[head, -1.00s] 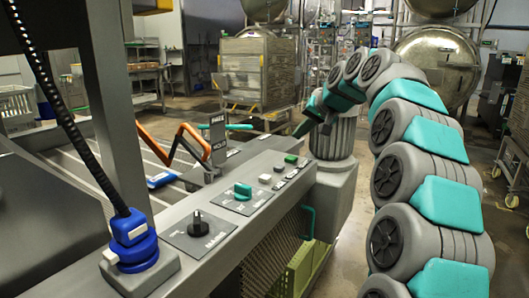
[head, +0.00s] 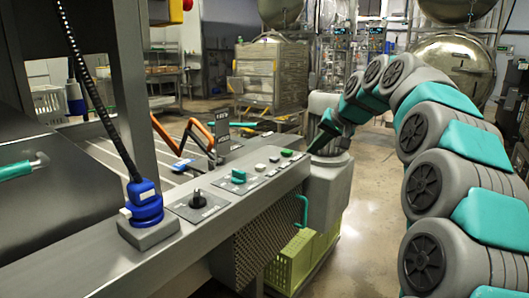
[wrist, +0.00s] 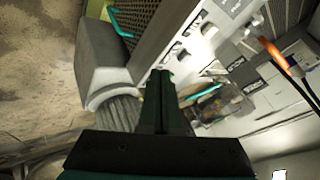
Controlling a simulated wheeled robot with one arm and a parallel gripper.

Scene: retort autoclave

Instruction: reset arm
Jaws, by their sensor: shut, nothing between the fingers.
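My grey and teal arm arches down from the right side of the head view. My gripper (head: 318,145) is at its far end, beyond the right end of the control panel (head: 225,196). In the wrist view my gripper (wrist: 158,78) shows as two dark fingers pressed together with nothing between them. The side of the panel lies beyond the fingertips there. I cannot tell the exact gap between the fingertips and the machine.
The steel machine with its panel knobs, such as a green knob (head: 238,175), fills the left. A green crate (head: 291,262) stands under the panel. A slatted stack (head: 271,75) stands behind. Bare floor (head: 370,215) lies between panel and arm.

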